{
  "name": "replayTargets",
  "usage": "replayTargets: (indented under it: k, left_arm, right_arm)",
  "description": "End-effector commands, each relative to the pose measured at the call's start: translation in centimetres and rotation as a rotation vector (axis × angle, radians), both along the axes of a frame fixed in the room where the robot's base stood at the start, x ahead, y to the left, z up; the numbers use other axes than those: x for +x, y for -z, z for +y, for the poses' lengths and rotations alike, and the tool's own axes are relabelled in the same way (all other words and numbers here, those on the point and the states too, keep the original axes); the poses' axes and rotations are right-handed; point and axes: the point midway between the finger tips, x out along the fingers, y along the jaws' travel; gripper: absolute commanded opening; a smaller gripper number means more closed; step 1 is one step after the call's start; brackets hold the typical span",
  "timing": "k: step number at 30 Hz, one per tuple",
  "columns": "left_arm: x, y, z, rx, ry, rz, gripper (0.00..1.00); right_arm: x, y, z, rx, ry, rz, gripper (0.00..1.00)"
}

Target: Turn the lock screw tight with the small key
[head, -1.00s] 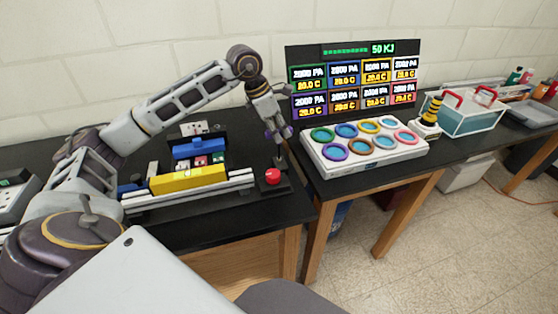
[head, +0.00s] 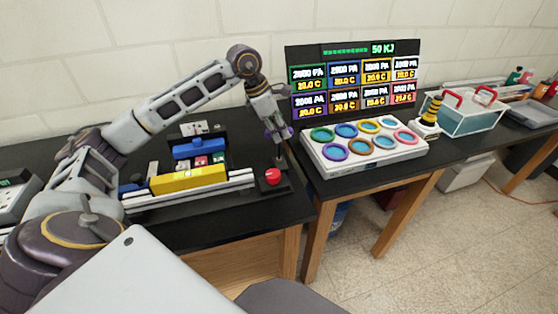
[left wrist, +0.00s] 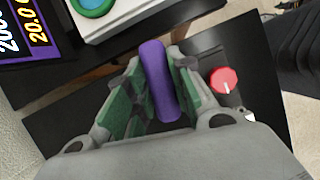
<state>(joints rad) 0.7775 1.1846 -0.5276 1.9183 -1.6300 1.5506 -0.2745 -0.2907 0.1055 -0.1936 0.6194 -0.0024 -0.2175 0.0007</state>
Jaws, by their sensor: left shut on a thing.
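My left gripper (head: 278,134) is above the black base with the red knob, at the right end of the extrusion frame. In the left wrist view it (left wrist: 150,100) is shut on a purple bar-shaped handle, which I take to be the small key (left wrist: 160,80). The handle stands between the green finger pads. In the head view a thin grey shaft shows under the fingers, reaching down toward the black base. The lock screw cannot be made out; the gripper and handle cover that spot. My right gripper is not in view.
The red knob (head: 273,176) with a white mark is close beside the gripper. The frame's yellow block (head: 188,179) and blue block (head: 200,147) are to the left. A white panel of coloured rings (head: 365,150) and a display board (head: 355,78) stand to the right.

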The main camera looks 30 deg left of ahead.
Motion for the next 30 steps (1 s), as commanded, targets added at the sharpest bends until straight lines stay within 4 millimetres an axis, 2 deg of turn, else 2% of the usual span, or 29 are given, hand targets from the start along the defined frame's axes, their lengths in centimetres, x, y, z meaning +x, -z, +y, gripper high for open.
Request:
replayTargets:
  k: [12, 30]
  left_arm:
    - [-0.03, 0.2, 0.01, 0.001, 0.124, 0.004, 0.0]
    - [-0.04, 0.17, 0.02, 0.0, 0.181, 0.005, 0.0]
  right_arm:
    - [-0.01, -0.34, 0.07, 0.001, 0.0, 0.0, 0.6]
    - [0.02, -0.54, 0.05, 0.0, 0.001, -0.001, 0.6]
